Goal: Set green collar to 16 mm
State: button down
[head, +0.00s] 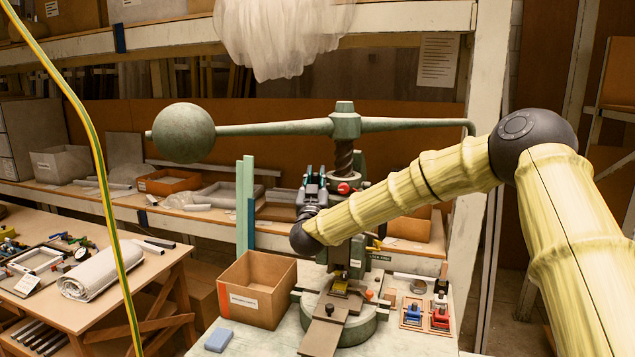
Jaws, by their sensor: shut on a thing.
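The pale green fly press has a round ball weight (184,132) on its long top bar and a dark threaded screw (343,157) under the hub. My gripper (315,172) is just left of the screw, its dark fingers pointing up in the picture. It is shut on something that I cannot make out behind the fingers. I cannot pick out the green collar or any millimetre scale; my gripper and wrist cover part of the press. A red knob (345,188) shows right of my gripper. A yellow piece (340,286) sits on the press bed below.
An open cardboard box (257,289) and a blue block (218,340) lie left of the press base. Small blue and red fixtures (439,314) stand at its right. A green upright (245,200) rises behind the box. A yellow-green cable (103,170) hangs at left.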

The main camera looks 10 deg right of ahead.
jog(key=shift+r, duration=0.45)
jog(key=c, duration=1.3)
grip_release()
jog(key=shift+s, duration=0.1)
jog(key=shift+o, duration=0.2)
jog(key=shift+s, duration=0.1)
jog(key=shift+f, duration=0.3)
jog(key=v, duration=1.1)
jog(key=shift+s, duration=0.3)
jog(key=shift+a+f, duration=0.1)
